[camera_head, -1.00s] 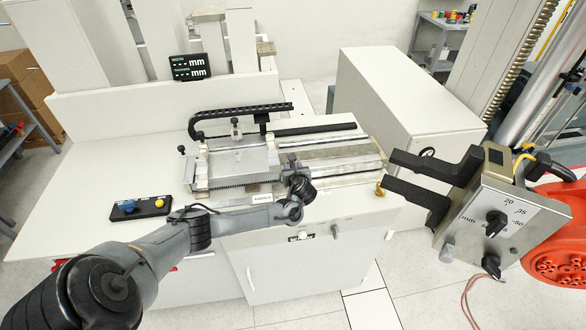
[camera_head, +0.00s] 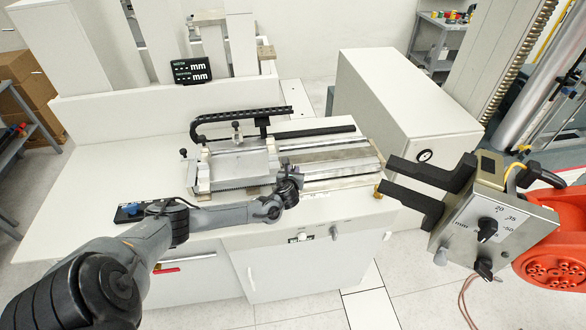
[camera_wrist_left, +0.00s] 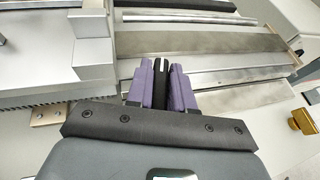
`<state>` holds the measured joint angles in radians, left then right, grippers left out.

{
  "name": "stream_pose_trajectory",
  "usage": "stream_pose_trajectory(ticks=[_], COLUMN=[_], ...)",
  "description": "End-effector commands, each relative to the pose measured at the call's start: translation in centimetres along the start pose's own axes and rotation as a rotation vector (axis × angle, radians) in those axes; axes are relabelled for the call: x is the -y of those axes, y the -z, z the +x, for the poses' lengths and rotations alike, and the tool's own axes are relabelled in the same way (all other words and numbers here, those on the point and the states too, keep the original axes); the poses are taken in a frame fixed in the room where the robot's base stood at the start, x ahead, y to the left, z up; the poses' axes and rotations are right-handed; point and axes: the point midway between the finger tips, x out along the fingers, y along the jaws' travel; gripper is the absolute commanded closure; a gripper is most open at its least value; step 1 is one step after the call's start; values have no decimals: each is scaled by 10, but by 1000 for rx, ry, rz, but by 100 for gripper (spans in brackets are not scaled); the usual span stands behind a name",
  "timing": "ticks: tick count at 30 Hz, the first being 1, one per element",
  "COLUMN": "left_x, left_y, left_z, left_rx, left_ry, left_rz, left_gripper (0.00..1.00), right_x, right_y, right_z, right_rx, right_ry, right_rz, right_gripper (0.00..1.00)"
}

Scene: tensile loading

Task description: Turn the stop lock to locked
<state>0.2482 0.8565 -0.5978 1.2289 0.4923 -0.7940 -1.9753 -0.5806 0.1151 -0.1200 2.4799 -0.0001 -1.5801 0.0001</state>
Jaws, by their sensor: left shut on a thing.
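My left gripper (camera_head: 288,182) is at the front edge of the metal slide bed, just right of the grey carriage (camera_head: 240,165). In the left wrist view the purple fingertips (camera_wrist_left: 161,84) are shut on a narrow black piece with a white mark (camera_wrist_left: 160,68). This piece may be the stop lock, but the fingers hide most of it, and I cannot read its position. In the head view the wrist covers it. The metal bed (camera_wrist_left: 210,45) runs beyond the fingertips. My right gripper is not in view.
A control box with dials (camera_head: 490,225) and two black prongs (camera_head: 425,185) stands at the right, close to the bed's end. A brass knob (camera_wrist_left: 301,118) sits right of my fingers. A black cable chain (camera_head: 240,114) arches behind the carriage.

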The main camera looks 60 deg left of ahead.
Motion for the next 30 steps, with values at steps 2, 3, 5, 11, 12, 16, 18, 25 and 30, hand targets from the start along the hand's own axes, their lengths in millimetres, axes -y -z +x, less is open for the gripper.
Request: stream_pose_trajectory(ticks=[2, 3, 5, 11, 12, 16, 18, 25, 30], left_x=[-3, -3, -2, -2, -2, -2, -2, -2, -1], left_y=[-4, -2, -1, 2, 2, 4, 4, 7, 8], left_z=[0, 0, 0, 2, 2, 3, 4, 5, 6], left_rx=[2, 1, 1, 1, 2, 2, 2, 4, 5], left_ry=[65, 101, 155, 330, 365, 479, 540, 741, 881], left_rz=[33, 49, 70, 143, 156, 204, 229, 312, 368], left_gripper=[100, 100, 100, 100, 100, 100, 100, 100, 100], right_x=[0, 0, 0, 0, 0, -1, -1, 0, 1], right_y=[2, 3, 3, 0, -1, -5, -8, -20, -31], right_z=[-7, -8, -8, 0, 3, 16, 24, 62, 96], right_rx=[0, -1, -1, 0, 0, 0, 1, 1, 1], right_ry=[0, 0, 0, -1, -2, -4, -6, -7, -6], right_rz=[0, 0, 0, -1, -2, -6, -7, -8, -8], right_gripper=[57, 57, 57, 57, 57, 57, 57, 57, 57])
